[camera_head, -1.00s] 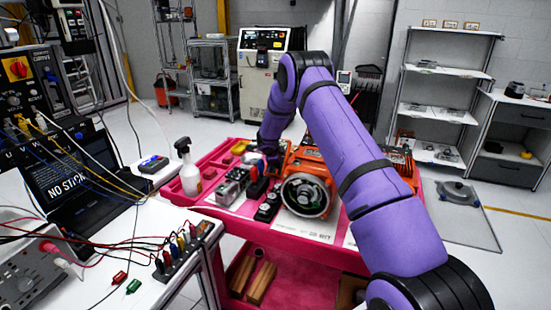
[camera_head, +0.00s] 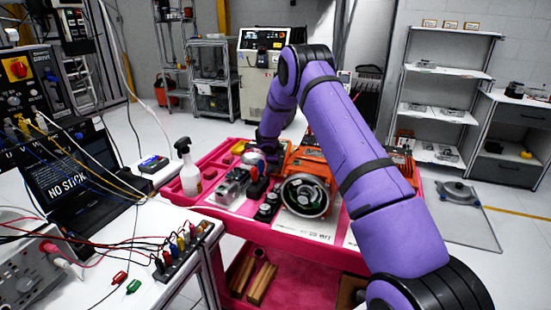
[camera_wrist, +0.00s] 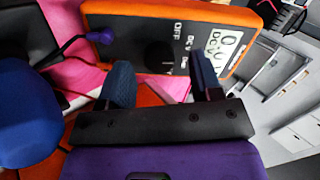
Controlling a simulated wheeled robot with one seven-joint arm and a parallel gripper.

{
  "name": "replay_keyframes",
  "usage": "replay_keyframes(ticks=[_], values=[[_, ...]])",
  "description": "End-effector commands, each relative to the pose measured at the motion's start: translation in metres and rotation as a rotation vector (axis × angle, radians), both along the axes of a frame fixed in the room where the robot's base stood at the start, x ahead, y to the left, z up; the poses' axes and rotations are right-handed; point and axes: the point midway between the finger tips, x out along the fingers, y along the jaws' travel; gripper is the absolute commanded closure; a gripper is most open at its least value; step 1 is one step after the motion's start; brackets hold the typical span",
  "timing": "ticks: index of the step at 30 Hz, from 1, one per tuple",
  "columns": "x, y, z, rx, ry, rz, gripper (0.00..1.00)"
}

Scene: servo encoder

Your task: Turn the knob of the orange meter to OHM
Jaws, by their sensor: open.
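The orange meter (camera_wrist: 245,72) fills the top of the wrist view. Its dark face carries the printed words OFF and DC V, and a pale display (camera_wrist: 222,45) stands at the right. The black knob (camera_wrist: 160,57) shows dimly in the middle of the face; its pointer direction cannot be read. My gripper (camera_wrist: 159,68) is open, with one finger on each side of the knob in the picture. I cannot tell whether either finger touches it. In the head view my arm hides the gripper's fingertips, and I cannot make out the meter there.
A blue-purple plug (camera_wrist: 103,37) with a lead is at the meter's left end. In the head view, a pink cart (camera_head: 222,211) holds a spray bottle (camera_head: 188,168), small devices and an orange machine with a round wheel (camera_head: 306,196). A white bench with wires stands at the left.

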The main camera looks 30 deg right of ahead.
Motion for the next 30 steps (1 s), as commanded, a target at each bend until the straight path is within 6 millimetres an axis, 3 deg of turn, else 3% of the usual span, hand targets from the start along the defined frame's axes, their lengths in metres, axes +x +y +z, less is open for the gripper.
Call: replay_keyframes(ticks=[9,15,30], values=[[-0.027,0.029,0.045,0.001,-0.002,0.001,0.41],[-0.038,0.039,0.063,0.000,0.000,-0.001,0.41],[-0.042,0.042,0.068,-0.006,0.002,0.008,0.41]])
